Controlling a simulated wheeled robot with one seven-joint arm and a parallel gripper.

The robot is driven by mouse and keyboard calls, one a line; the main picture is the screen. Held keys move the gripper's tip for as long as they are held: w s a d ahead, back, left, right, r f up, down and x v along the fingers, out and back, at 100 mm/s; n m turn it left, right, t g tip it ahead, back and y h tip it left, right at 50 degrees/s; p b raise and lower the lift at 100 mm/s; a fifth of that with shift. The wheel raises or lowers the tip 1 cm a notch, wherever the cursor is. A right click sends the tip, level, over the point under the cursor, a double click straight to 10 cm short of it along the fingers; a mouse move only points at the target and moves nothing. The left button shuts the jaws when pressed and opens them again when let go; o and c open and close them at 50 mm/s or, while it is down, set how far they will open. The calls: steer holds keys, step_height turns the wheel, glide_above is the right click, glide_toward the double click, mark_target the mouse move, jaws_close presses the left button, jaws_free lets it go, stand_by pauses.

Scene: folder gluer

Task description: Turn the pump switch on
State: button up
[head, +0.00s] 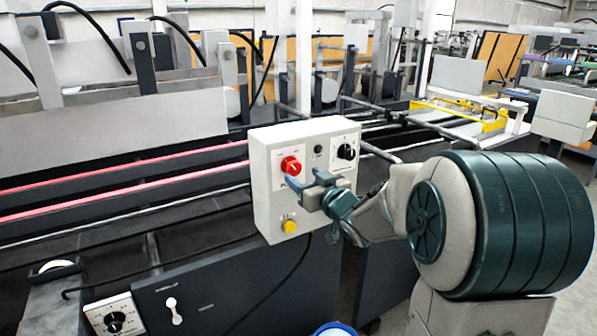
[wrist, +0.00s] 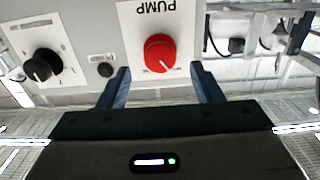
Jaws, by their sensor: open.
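The pump switch (head: 291,165) is a red round knob on the upper left of a light grey control box in the head view. In the wrist view the red knob (wrist: 160,53) sits under the upside-down word PUMP, with a white pointer line on its face. My gripper (head: 306,184) is in front of the box, just below and right of the red knob. In the wrist view my gripper (wrist: 160,85) is open, its two blue fingers to either side of the knob and a little below it in the picture. I cannot tell whether they touch the knob.
The control box (head: 262,190) also carries a black rotary knob (head: 347,152), a small black button (wrist: 105,70) and a yellow button (head: 289,226). The machine's red belts (head: 120,185) run behind it. A black cable hangs below the box.

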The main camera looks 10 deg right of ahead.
mark_target(295, 170)
steer(key=shift+x, duration=1.8)
steer(key=c, duration=1)
